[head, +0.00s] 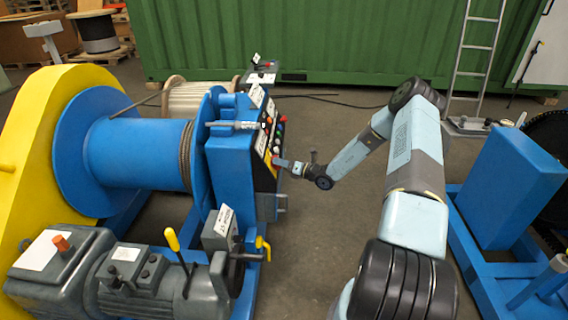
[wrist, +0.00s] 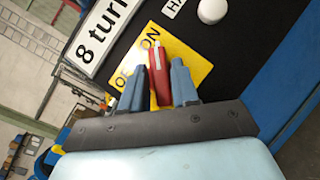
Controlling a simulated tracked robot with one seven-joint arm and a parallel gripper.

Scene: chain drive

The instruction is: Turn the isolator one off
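The isolator is a red handle (wrist: 160,86) with a white line on it, on a yellow plate (wrist: 190,66) in the wrist view. Its white-marked end points to the word ON. The OFF word to the left is partly hidden by a finger. My gripper (wrist: 159,66) has one blue-grey finger on each side of the handle, with a narrow gap showing, so it looks open around it. In the head view my gripper (head: 279,163) is at the front of the blue control box (head: 231,160); the handle is too small there to make out clearly.
A white label reading "8 turn" (wrist: 100,38) and a white round knob (wrist: 211,10) are close to the plate. Several coloured buttons sit higher on the panel. A yellow-handled lever (head: 263,246) is below the box. Open floor (head: 320,230) is right of it.

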